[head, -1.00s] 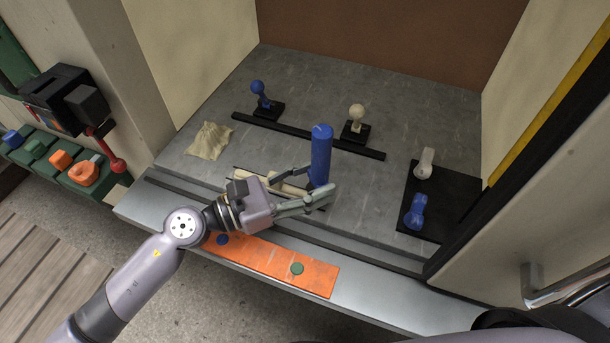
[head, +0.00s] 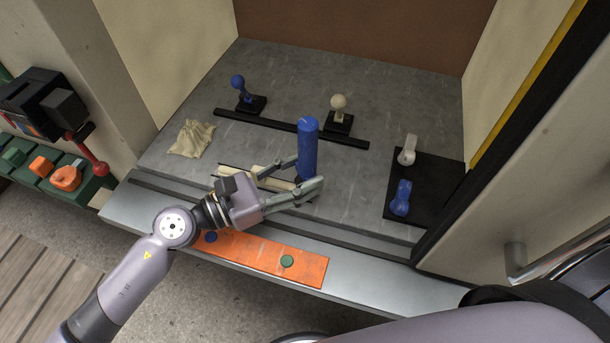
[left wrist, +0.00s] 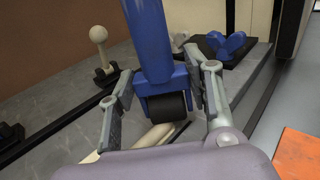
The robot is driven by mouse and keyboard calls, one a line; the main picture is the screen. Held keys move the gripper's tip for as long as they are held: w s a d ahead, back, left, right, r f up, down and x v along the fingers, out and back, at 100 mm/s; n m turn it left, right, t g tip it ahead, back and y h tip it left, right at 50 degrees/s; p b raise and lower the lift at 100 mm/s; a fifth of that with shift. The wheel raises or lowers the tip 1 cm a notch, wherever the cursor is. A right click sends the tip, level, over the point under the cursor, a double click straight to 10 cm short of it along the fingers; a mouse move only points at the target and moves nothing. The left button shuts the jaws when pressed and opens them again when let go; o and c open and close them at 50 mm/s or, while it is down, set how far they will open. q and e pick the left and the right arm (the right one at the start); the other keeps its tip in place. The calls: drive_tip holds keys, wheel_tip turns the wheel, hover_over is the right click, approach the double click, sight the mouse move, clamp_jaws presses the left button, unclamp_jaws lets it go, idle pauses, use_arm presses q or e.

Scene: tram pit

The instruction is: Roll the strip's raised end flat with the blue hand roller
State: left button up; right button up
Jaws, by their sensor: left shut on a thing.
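The blue hand roller (head: 308,150) stands upright, its handle up. My left gripper (head: 306,178) is shut on its lower part. In the left wrist view the blue frame of the roller (left wrist: 160,82) and its black wheel sit between the two fingers (left wrist: 163,95). The cream strip (head: 262,180) lies on the grey floor beside the roller, partly hidden by my gripper. It also shows below the wheel in the left wrist view (left wrist: 150,138). Whether the wheel touches the strip, and how high the strip's end stands, I cannot tell. My right gripper is out of view.
A black bar (head: 285,128) crosses the floor behind, with a blue ball-topped lever (head: 240,88) and a cream one (head: 338,108). A beige cloth (head: 192,138) lies left. A black mat (head: 432,180) with blue and white pieces lies right. An orange plate (head: 260,258) lies in front.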

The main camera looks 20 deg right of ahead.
use_arm(q)
drive_tip(key=shift+w+a+b, duration=0.6)
drive_tip(key=shift+w+a, duration=0.05)
drive_tip(key=shift+a, duration=0.3)
drive_tip(key=shift+w+a+f+b, duration=0.1)
drive_tip(key=shift+w+a+b, duration=0.2)
drive_tip(key=shift+a+b, duration=0.25)
drive_tip(key=shift+w+a+b, duration=0.4)
drive_tip(key=shift+a+b, duration=0.1)
drive_tip(key=shift+w+a, duration=0.15)
drive_tip(key=shift+a, duration=0.15)
drive_tip(key=shift+d+r, duration=0.1)
drive_tip(key=shift+r, duration=0.15)
